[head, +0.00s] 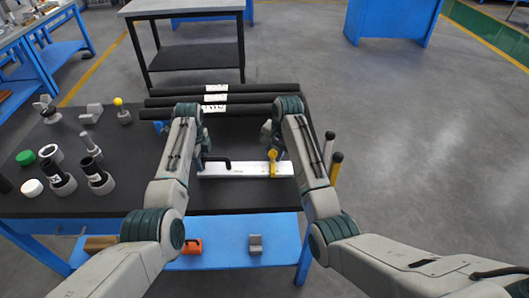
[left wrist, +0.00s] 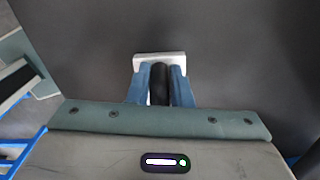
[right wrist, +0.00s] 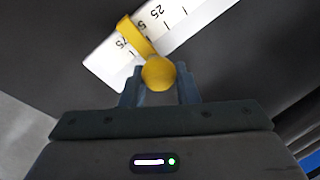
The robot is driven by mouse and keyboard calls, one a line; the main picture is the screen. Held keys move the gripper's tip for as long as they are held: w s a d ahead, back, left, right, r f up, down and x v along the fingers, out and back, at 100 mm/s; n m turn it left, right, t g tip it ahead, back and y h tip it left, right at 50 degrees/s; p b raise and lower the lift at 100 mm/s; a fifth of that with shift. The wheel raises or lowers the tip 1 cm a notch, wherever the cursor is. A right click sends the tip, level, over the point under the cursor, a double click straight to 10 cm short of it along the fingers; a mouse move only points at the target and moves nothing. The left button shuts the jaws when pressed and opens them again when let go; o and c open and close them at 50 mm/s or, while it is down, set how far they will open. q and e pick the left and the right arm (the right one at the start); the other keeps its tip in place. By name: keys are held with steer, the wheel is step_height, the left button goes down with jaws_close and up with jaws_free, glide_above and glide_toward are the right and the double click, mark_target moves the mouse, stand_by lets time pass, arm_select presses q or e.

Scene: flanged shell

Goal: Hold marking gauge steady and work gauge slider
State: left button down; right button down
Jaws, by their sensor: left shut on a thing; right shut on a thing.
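The marking gauge (head: 240,170) is a white ruled bar lying on the black tabletop, with number marks showing in the right wrist view (right wrist: 175,38). A black handle (head: 217,163) stands at its left end. My left gripper (head: 204,160) is shut on that handle, which shows between the fingers in the left wrist view (left wrist: 160,84). The yellow gauge slider (head: 273,161) wraps around the bar near its right end. My right gripper (right wrist: 158,82) is shut on the slider's round yellow knob (right wrist: 158,72). The slider's band sits near the 75 mark.
Several black bars (head: 220,98) with white labels lie behind the gauge. Black and grey cylinders (head: 100,180), a green cap (head: 25,157) and a white cap (head: 32,187) stand on the left. An orange thing (head: 192,247) is on the blue lower shelf.

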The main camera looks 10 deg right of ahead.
steer(key=shift+r, duration=0.1)
steer(key=c, duration=1.1)
jaws_free()
steer(key=shift+s+d+r, duration=0.2)
steer(key=shift+r, duration=1.05)
steer(key=shift+s+d+r, duration=0.15)
steer(key=shift+r, duration=1.05)
steer(key=shift+s+d+r, duration=0.2)
steer(key=shift+r, duration=1.05)
